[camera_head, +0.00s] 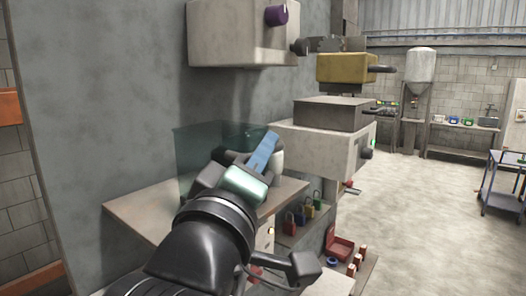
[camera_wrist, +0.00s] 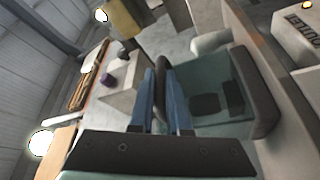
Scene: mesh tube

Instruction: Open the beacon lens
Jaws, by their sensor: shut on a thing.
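The beacon lens appears as a translucent teal box (camera_head: 190,150) on a shelf against the grey wall. My gripper (camera_head: 266,148) is at its right side, and my arm covers part of it. In the wrist view, my gripper (camera_wrist: 160,85) has its blue fingers shut on a dark curved handle (camera_wrist: 161,100). A teal panel with dark edges (camera_wrist: 212,128) lies right beside the fingers. The handle seems to belong to the lens, but its join is hidden. I cannot tell how far the lens is open.
A pale box with a purple knob (camera_head: 230,35) hangs above. Grey boxes (camera_head: 318,150) and a yellow box (camera_head: 342,68) stand to the right. Several coloured padlocks (camera_head: 308,208) and a red case (camera_head: 341,246) sit lower down. The floor (camera_head: 430,220) at right is clear near me.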

